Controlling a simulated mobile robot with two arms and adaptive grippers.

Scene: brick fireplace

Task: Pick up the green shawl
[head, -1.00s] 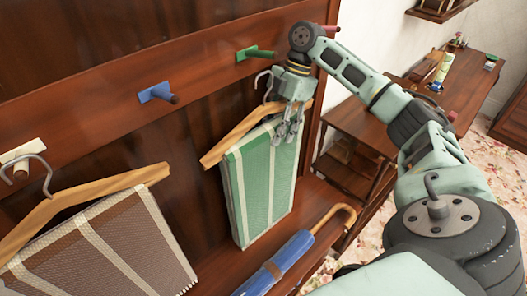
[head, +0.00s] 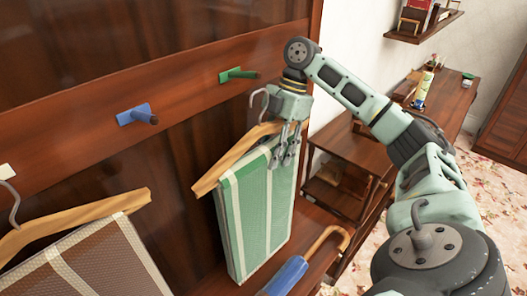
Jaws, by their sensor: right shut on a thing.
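The green shawl (head: 262,213), with cream stripes, hangs folded over a wooden hanger (head: 222,168) in the middle of the head view. The hanger's metal hook shows beside my right gripper and is off the green peg (head: 238,75). My right gripper (head: 284,158) is at the top right of the shawl, its fingers shut on the shawl near the hanger's right end. The fingers partly cover the shawl's top edge. My left gripper is not in view.
A blue peg (head: 138,114) is on the rack board to the left. A brown shawl (head: 95,266) hangs on another wooden hanger at lower left. A blue umbrella (head: 288,275) with a wooden handle lies below. A wooden desk (head: 452,100) stands at right.

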